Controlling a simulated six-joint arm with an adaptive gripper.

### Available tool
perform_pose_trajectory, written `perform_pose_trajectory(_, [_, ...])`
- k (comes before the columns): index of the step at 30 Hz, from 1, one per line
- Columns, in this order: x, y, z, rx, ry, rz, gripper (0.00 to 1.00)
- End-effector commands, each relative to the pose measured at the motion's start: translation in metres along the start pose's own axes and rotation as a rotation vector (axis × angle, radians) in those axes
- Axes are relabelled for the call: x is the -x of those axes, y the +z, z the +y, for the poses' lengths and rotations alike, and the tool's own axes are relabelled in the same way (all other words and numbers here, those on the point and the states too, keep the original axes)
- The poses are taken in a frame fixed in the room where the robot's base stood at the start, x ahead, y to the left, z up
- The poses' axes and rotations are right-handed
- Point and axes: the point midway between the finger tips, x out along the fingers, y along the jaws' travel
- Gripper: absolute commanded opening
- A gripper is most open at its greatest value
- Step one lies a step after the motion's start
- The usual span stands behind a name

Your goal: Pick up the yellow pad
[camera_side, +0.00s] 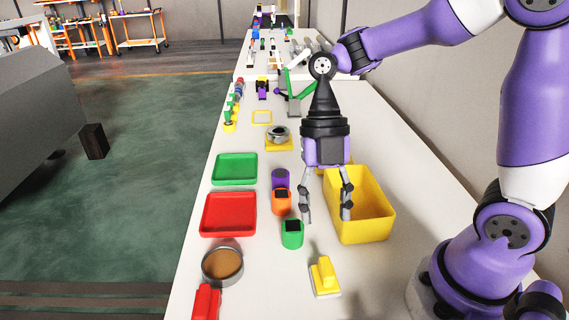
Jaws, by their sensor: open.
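A yellow pad-like piece (324,276) with a raised grip and a pale base lies on the white table at the front. Another flat yellow piece (279,147) lies farther back, under a round metal part. I cannot tell for certain which one is the yellow pad. My gripper (326,212) points down with its fingers apart and nothing between them. In the picture it is above and behind the front yellow piece, overlapping the left side of the yellow bin. Its height above the table is hard to judge.
The yellow bin (374,234) stands right of my gripper. Purple, orange (281,205) and green (292,239) holders stand to its left. Green (235,181) and red (229,229) trays, a round brown-filled dish (222,264) and a red piece (206,304) line the left edge.

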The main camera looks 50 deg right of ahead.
Motion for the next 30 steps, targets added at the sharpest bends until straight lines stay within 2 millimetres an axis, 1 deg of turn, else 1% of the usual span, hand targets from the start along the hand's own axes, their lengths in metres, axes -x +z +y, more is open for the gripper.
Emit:
perform_pose_trajectory(2, [-0.011,-0.001,0.0,0.03,-0.007,0.014,0.56])
perform_pose_trajectory(6, [-0.035,-0.002,0.0,0.032,-0.008,0.012,0.56])
perform_pose_trajectory(14, [-0.061,-0.002,-0.001,0.029,-0.009,0.009,0.56])
perform_pose_trajectory(18, [-0.085,-0.005,-0.002,0.029,-0.01,0.01,0.56])
perform_pose_trajectory(21, [-0.097,-0.004,-0.001,0.027,-0.009,0.009,0.56])
perform_pose_trajectory(24, [-0.102,-0.004,-0.001,0.028,-0.007,0.007,0.56])
perform_pose_trajectory(29, [-0.102,-0.004,-0.001,0.028,-0.006,0.005,0.56])
perform_pose_trajectory(30, [-0.102,-0.004,-0.001,0.028,-0.005,0.005,0.51])
